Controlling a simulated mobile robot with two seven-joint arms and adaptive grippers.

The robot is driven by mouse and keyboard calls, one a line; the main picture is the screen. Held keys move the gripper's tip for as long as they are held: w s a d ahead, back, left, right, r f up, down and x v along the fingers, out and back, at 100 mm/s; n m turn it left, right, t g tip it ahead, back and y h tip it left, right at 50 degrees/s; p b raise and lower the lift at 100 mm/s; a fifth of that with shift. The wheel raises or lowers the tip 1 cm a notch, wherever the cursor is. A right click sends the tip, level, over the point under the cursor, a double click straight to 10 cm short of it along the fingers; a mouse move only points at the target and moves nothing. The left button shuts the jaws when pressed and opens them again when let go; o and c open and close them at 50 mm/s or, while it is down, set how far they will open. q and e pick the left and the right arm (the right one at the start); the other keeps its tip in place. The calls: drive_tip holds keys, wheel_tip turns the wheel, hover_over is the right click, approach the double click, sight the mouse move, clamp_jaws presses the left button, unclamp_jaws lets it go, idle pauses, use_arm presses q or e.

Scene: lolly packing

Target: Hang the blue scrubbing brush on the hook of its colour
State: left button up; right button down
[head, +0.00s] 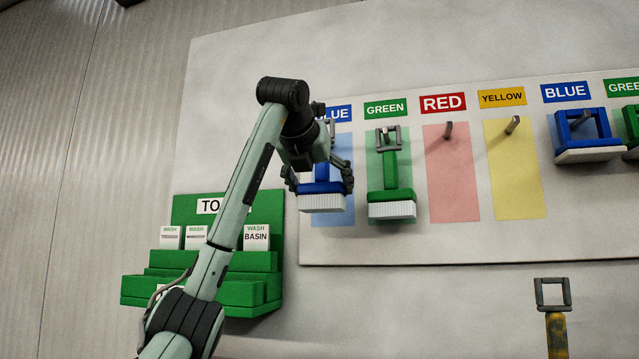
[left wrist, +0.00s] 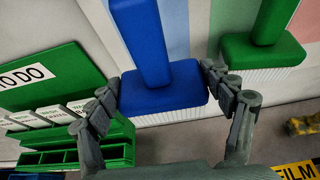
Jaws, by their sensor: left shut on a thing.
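The blue scrubbing brush (head: 322,188) is upright, bristles down, in front of the pale blue strip at the left end of the board. My left gripper (head: 320,178) is shut on its blue block, one finger at each side. The left wrist view shows the block (left wrist: 163,90) between the fingertips (left wrist: 162,86). The blue label (head: 339,113) above is partly hidden by my arm. The brush's grey loop and the blue hook are largely hidden behind my wrist, so I cannot tell if the loop is on the hook. My right gripper is out of view.
A green brush (head: 390,175) hangs close to the right. The red hook (head: 448,130) and yellow hook (head: 513,124) are bare. A green rack (head: 203,268) is lower left; a yellow handle with a loop (head: 556,332) is lower right.

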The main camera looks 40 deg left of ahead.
use_arm(q)
drive_tip(key=shift+w+a, duration=0.4)
drive_tip(key=shift+w, duration=0.3)
drive_tip(key=shift+w+a, duration=0.2)
drive_tip(key=shift+w, duration=0.25)
drive_tip(key=x, duration=0.3)
drive_tip(key=shift+w+a+p, duration=0.1)
drive_tip(key=shift+p, duration=0.25)
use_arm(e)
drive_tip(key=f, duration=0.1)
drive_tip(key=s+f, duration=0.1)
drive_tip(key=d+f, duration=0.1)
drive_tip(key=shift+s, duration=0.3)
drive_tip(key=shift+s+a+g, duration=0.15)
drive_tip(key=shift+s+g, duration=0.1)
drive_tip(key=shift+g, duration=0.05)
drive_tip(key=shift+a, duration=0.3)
